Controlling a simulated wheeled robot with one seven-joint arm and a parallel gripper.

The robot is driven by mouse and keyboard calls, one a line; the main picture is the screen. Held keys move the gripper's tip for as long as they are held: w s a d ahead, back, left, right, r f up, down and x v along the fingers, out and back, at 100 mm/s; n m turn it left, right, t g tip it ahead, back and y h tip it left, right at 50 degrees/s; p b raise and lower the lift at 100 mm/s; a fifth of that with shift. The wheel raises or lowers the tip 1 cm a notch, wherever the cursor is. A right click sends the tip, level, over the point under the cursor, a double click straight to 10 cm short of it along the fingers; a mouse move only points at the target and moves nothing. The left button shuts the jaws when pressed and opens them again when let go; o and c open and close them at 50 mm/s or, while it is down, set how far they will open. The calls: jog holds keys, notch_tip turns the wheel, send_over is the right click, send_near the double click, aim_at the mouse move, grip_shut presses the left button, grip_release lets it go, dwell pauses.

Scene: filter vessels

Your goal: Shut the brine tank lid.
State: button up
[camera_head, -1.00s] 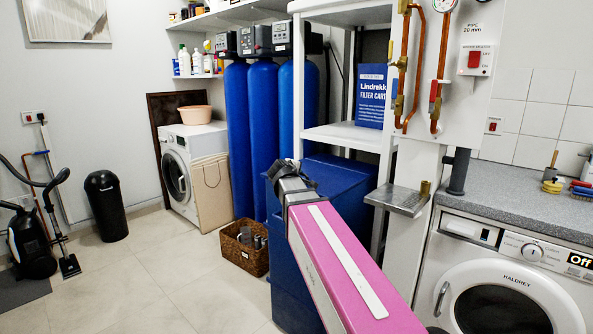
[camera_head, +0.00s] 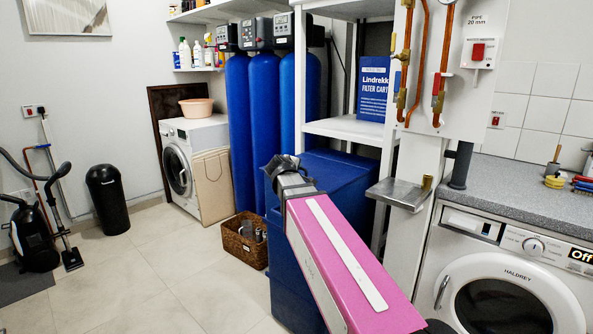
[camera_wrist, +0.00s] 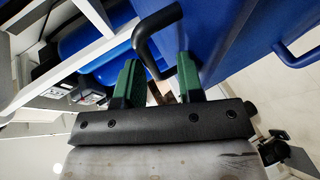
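The brine tank (camera_head: 291,290) is a tall blue box right of the blue cylinders in the head view, partly hidden by my pink arm. Its blue top (camera_head: 338,168) shows behind my gripper; I cannot tell from this view how far the lid stands open. My gripper (camera_head: 284,163) is beside the tank's upper part. In the wrist view my green fingers (camera_wrist: 158,70) are apart, with a gap between them. A black curved handle (camera_wrist: 146,42) against a blue panel (camera_wrist: 222,22) reaches down to the gap. Whether it lies between the fingers or beyond them is unclear.
A wicker basket (camera_head: 240,247) stands on the floor left of the tank. White shelving (camera_head: 345,130) and a small metal ledge (camera_head: 398,193) are close behind and right. A washing machine (camera_head: 505,285) stands at the right.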

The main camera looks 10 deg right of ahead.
jog(key=v, duration=0.9)
jog(key=shift+d+r, duration=0.1)
jog(key=shift+r, duration=0.05)
